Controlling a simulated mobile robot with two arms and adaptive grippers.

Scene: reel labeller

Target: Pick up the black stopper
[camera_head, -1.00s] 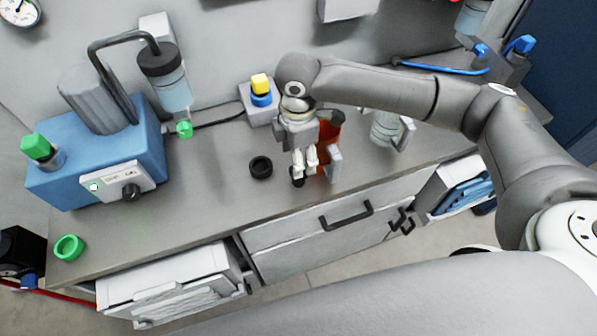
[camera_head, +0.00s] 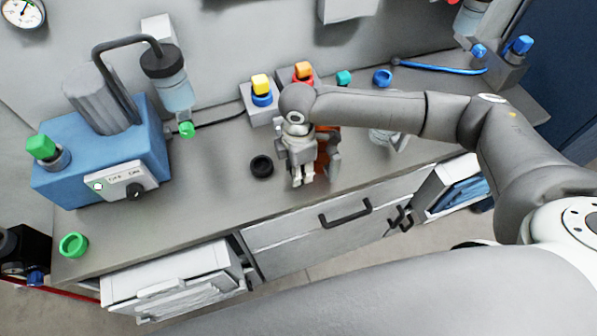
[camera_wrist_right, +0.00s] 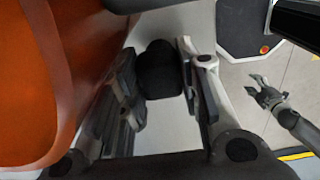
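The black stopper (camera_wrist_right: 160,72) shows in the right wrist view between the two fingers of my right gripper (camera_wrist_right: 158,75). One finger stands on each side, close to it; whether both pads touch it is hard to tell. In the head view my right gripper (camera_head: 303,181) points down at the bench top near its front edge, and the stopper is hidden behind the fingers. A brown-orange vessel (camera_wrist_right: 40,80) stands right beside the gripper. My left gripper (camera_wrist_right: 262,92) shows at the right of the wrist view, fingers apart and empty, away from the bench.
A black ring-shaped cap (camera_head: 261,166) lies just left of the gripper on the bench (camera_head: 205,205). A blue machine (camera_head: 75,180) stands at the left, with a green ring (camera_head: 73,245) in front. Yellow-blue and orange-red buttons stand behind. The bench left of the black cap is clear.

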